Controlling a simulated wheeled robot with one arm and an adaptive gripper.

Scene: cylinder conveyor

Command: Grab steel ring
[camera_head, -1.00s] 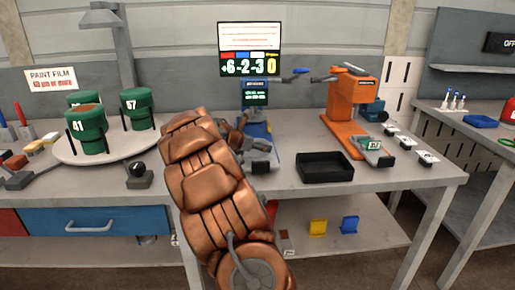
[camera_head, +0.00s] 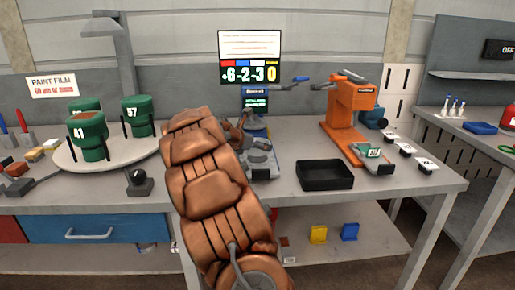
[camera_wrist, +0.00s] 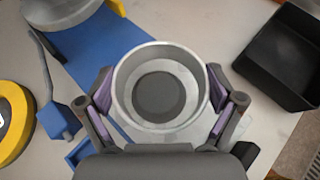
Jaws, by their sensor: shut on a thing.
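In the wrist view, a steel ring (camera_wrist: 119,88), round and silver-grey with a thick wall, sits between the two fingers of my gripper (camera_wrist: 160,100). The purple finger pads press on its left and right outer sides, so the gripper is shut on it. Through the ring I see a pale surface with a dark round centre. I cannot tell whether the ring still touches what is below. In the head view, my copper-coloured arm hides most of the gripper, and I cannot make out the ring clearly beside the blue stand.
A black tray (camera_head: 326,187) is right of the gripper, also in the wrist view (camera_wrist: 275,70). An orange press (camera_head: 352,105) stands beyond it. Green cups (camera_head: 90,138) stand on a round plate at left. A yellow round thing (camera_wrist: 25,147) lies left in the wrist view.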

